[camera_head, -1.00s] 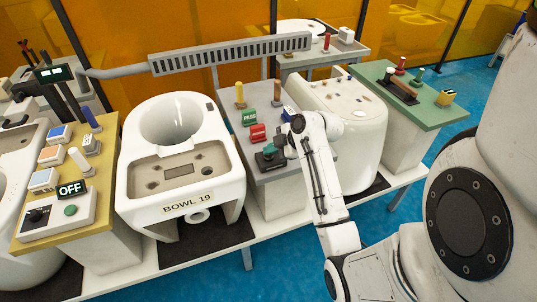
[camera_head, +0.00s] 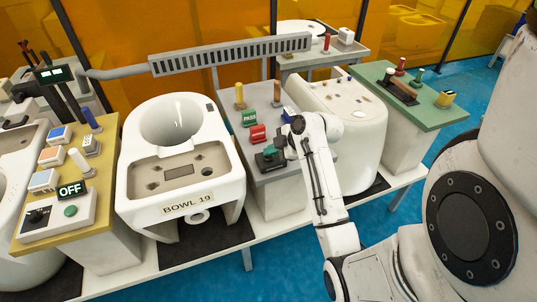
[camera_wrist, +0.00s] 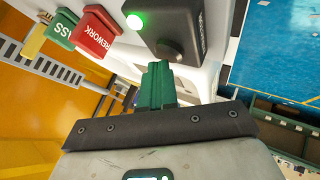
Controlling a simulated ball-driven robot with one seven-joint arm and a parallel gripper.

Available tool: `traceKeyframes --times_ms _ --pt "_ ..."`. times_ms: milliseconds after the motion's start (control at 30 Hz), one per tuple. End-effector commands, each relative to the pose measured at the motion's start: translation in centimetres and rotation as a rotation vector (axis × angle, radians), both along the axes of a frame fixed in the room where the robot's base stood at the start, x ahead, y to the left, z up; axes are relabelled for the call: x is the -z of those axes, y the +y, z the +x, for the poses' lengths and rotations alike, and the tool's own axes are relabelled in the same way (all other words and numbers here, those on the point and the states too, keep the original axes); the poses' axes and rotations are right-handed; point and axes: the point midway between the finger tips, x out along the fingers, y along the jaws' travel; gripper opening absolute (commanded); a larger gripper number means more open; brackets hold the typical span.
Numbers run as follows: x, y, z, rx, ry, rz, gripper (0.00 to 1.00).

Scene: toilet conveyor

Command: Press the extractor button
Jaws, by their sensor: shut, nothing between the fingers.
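A small black box (camera_wrist: 185,18) with a glowing green light (camera_wrist: 135,21) and a round black button (camera_wrist: 168,49) is close ahead in the wrist view. No label naming the extractor is readable on it. In the head view the box (camera_head: 262,166) sits at the front of the grey stand, partly hidden by my gripper. My gripper (camera_wrist: 158,68) has green fingers, shut and empty, with the tips just short of the black button. In the head view my gripper (camera_head: 269,151) is above the box; I cannot tell whether it touches.
A green PASS block (camera_head: 249,117) and red REWORK block (camera_head: 258,133) stand behind the box. BOWL 19 (camera_head: 126,180) is to the left, a white tank (camera_head: 355,145) to the right. A slotted grey duct (camera_head: 230,53) spans behind. An OFF panel (camera_head: 72,189) is at far left.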

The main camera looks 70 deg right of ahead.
Motion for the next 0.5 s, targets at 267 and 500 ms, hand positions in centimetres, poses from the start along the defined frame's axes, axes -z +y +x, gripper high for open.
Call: traceKeyframes --times_ms 267,500 --pt "-1.3 0.0 0.0 0.000 -0.001 -0.001 0.00" --pt "-3.6 0.0 0.1 0.000 -0.002 -0.001 0.00"
